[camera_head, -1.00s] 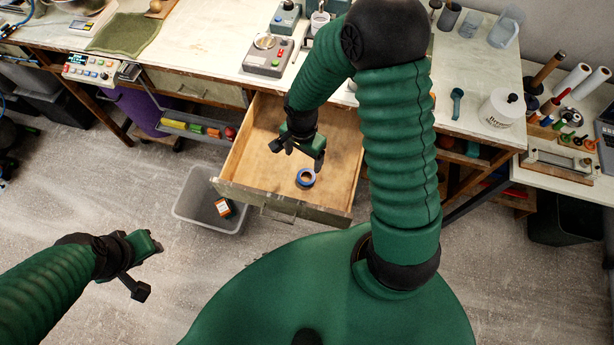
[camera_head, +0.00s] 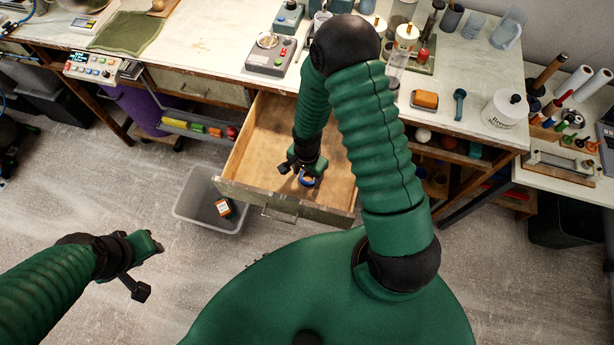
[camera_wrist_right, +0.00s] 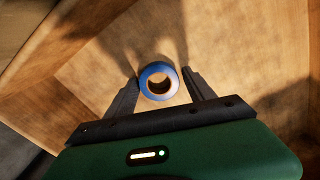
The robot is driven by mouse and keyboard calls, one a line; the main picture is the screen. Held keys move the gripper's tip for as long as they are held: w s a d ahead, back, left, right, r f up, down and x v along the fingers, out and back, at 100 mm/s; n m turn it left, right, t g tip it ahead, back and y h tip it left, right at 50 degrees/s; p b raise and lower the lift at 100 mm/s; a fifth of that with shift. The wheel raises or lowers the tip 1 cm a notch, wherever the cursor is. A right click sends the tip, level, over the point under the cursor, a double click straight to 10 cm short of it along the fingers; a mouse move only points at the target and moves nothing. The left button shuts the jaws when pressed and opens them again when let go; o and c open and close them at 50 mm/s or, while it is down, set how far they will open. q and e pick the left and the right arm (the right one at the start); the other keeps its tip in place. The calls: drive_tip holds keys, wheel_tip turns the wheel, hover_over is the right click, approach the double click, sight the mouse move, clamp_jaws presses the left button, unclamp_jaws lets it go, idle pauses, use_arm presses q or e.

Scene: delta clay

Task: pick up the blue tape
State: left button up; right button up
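The blue tape (camera_head: 308,181) is a small roll lying on the bottom of the open wooden drawer (camera_head: 262,150). My right gripper (camera_head: 299,170) is down inside the drawer and partly covers the tape in the head view. In the right wrist view the tape (camera_wrist_right: 148,92) shows as a blue ring with a brown inside. The right gripper's two fingers (camera_wrist_right: 162,84) are open, one on each side of the roll near the tips. I cannot tell whether they touch it. My left gripper (camera_head: 148,266) is away at the lower left over the floor, fingers apart and empty.
The drawer's front panel (camera_head: 280,203) and side walls surround the right gripper. The workbench top (camera_head: 205,45) with several tools lies behind the drawer.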

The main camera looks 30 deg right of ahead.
drive_tip(key=shift+d+f, duration=0.1)
drive_tip(key=shift+d, duration=0.2)
drive_tip(key=c, duration=1)
